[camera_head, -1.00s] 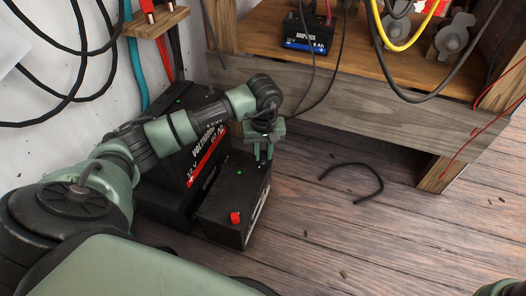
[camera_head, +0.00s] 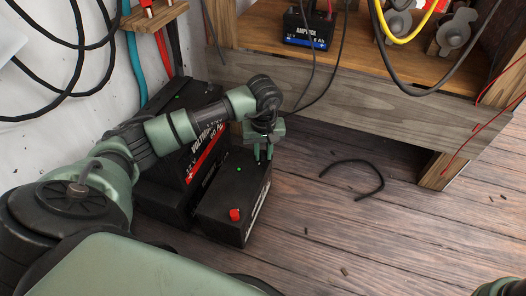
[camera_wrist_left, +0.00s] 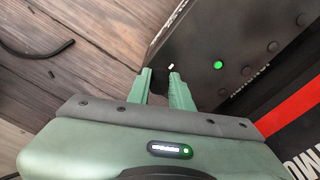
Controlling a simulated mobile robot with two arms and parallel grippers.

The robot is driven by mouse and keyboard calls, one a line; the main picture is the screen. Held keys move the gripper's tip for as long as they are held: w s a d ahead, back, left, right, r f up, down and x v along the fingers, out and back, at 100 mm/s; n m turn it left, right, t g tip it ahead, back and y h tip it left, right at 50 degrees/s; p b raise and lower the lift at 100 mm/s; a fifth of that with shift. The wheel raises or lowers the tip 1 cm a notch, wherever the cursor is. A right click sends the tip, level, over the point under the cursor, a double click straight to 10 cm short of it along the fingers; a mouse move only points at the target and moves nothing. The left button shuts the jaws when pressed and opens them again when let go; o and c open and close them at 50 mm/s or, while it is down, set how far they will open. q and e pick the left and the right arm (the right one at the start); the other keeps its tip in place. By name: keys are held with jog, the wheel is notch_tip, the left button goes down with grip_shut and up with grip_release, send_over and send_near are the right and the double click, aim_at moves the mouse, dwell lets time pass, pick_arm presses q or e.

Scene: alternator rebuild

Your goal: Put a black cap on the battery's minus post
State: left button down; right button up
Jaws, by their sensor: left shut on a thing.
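The black battery (camera_head: 232,200) stands on the wooden floor, with a red cap (camera_head: 235,214) on the post at its near end. My left gripper (camera_head: 263,157) points down over the far end of the battery's top. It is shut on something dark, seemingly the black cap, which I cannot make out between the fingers. In the left wrist view, the battery top (camera_wrist_left: 235,30) lies ahead of my fingers (camera_wrist_left: 162,76). A small bright piece (camera_wrist_left: 171,67), seemingly the minus post, shows right by the fingertips. I cannot tell whether the held thing touches it.
A larger black battery (camera_head: 165,205) with a red stripe stands close on the left. A wooden bench (camera_head: 350,85) is behind, with a small battery (camera_head: 307,28) on its shelf. A black cable piece (camera_head: 355,165) lies on the floor. Floor to the right is mostly free.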

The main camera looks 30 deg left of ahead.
aim_at(263, 155)
pick_arm(q)
jog(key=shift+f, duration=0.3)
jog(key=c, duration=1.2)
grip_release()
jog(key=shift+r, duration=0.1)
notch_tip(263, 155, up, 6)
jog(key=p, duration=0.4)
jog(key=shift+s+d, duration=0.15)
jog(key=shift+r+p, duration=0.35)
jog(key=shift+r, duration=0.2)
jog(key=shift+s+r, duration=0.1)
jog(key=shift+r, duration=0.15)
